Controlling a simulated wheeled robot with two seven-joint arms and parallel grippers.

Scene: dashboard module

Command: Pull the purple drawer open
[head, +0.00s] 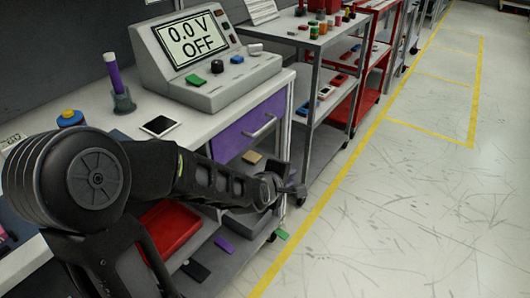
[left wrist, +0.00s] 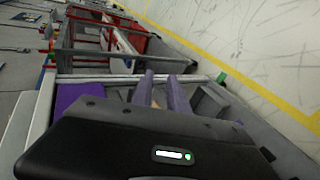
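The purple drawer (head: 236,136) is under the white worktop of the bench and looks shut, its front flush with the bench. Its pale bar handle (head: 260,126) runs across the front. In the left wrist view, part of the purple front (left wrist: 72,97) shows at the left, beside my gripper body. My left gripper (head: 294,188) is below and to the right of the handle, apart from it, in front of the lower shelf. In the left wrist view its two fingers (left wrist: 161,92) stand apart with a gap and nothing held between them. My right gripper is not in view.
A red tray (head: 172,228) and small coloured blocks lie on the lower shelf. A grey shelf cart (head: 318,95) stands close at the right. The floor (head: 420,220) beyond the yellow line is clear.

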